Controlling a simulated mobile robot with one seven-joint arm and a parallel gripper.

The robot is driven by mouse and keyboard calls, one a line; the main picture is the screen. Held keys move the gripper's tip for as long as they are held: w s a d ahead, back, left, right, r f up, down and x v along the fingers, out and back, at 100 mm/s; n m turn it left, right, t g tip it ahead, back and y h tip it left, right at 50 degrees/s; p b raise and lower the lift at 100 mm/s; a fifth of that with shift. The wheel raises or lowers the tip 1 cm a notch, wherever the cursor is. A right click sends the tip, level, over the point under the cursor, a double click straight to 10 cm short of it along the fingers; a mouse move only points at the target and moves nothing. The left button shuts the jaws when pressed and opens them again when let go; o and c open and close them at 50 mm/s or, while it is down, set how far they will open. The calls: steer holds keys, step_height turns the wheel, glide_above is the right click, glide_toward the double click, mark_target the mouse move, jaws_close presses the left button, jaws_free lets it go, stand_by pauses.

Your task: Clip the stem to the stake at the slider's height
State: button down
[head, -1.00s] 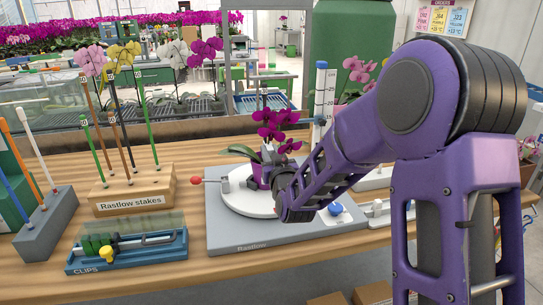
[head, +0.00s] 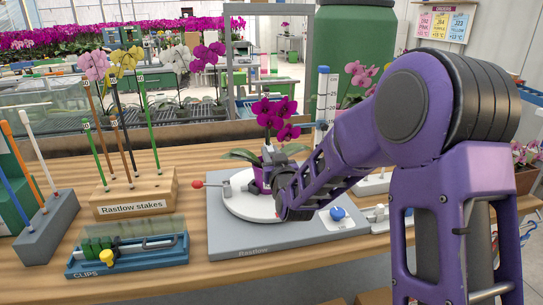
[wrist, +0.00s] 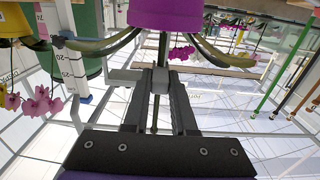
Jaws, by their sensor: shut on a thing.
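The potted orchid with magenta flowers (head: 274,112) stands in a purple pot (head: 258,181) on a white turntable (head: 236,203). My gripper (head: 275,156) is at the plant, just above the pot. In the wrist view the picture is inverted, with the pot (wrist: 166,12) at the top. There my gripper (wrist: 158,88) is shut on a small grey piece (wrist: 159,80), perhaps a clip, at the stem (wrist: 162,48). I cannot tell whether it encloses stem and stake. The white height post (head: 323,95) stands behind right; its slider is unclear.
The CLIPS tray (head: 128,262) with green clips and a yellow knob is front left. The Rastlow stakes block (head: 134,203) and a grey rod holder (head: 46,232) stand at left. A red-ended lever (head: 197,184) sticks out beside the turntable.

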steer(key=shift+w+a, duration=0.2)
steer(key=shift+w, duration=0.5)
steer(key=c, duration=0.6)
jaws_free()
steer(key=shift+c, duration=0.2)
